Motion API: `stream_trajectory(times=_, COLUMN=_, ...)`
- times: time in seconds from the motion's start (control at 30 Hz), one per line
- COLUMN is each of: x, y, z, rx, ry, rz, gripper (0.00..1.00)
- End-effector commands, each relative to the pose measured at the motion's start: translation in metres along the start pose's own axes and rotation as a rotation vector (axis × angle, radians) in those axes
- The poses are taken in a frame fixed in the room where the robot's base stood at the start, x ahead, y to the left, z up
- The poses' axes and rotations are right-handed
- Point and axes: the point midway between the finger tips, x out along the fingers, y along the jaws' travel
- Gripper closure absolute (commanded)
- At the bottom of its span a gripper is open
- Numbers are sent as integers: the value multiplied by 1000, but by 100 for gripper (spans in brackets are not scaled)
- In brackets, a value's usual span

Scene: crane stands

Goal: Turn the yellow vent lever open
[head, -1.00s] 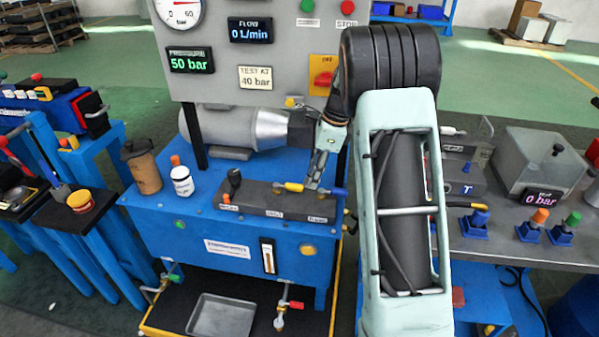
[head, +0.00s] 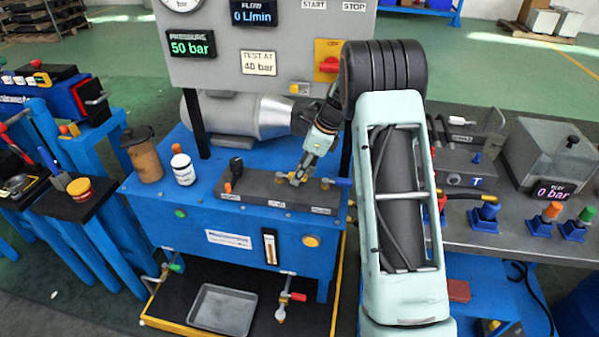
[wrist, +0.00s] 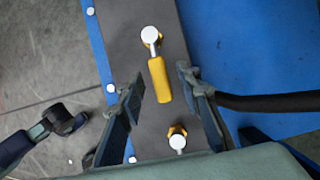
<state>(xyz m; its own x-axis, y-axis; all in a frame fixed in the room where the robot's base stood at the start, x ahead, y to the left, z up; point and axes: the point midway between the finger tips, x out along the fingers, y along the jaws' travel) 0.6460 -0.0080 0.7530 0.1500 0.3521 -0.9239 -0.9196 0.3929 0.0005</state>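The yellow vent lever (wrist: 159,80) shows in the wrist view as a short yellow handle on a round white-capped pivot, on the dark manifold block (wrist: 120,25). My gripper (wrist: 160,84) is open, with one dark finger on each side of the handle. Gaps show between the handle and both fingers, so it is not held. In the head view my gripper (head: 298,180) is low over the manifold block (head: 255,190) and mostly hides the yellow lever. A blue lever (head: 342,182) is just to its right.
The control panel (head: 220,75) rises behind, reading 50 bar. A second white-capped fitting (wrist: 178,141) is near my gripper's palm.

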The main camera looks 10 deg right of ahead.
Motion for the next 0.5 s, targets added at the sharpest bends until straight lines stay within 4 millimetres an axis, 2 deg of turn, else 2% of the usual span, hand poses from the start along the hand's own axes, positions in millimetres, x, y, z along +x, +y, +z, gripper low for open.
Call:
stream_trajectory(times=0.13, x=0, y=0, z=0, rx=0, ry=0, rz=0, gripper=68)
stream_trajectory(times=0.43, x=-1, y=0, z=0, rx=-1, ry=0, rz=0, gripper=100)
stream_trajectory(times=0.5, x=-1, y=0, z=0, rx=0, ry=0, rz=0, gripper=100)
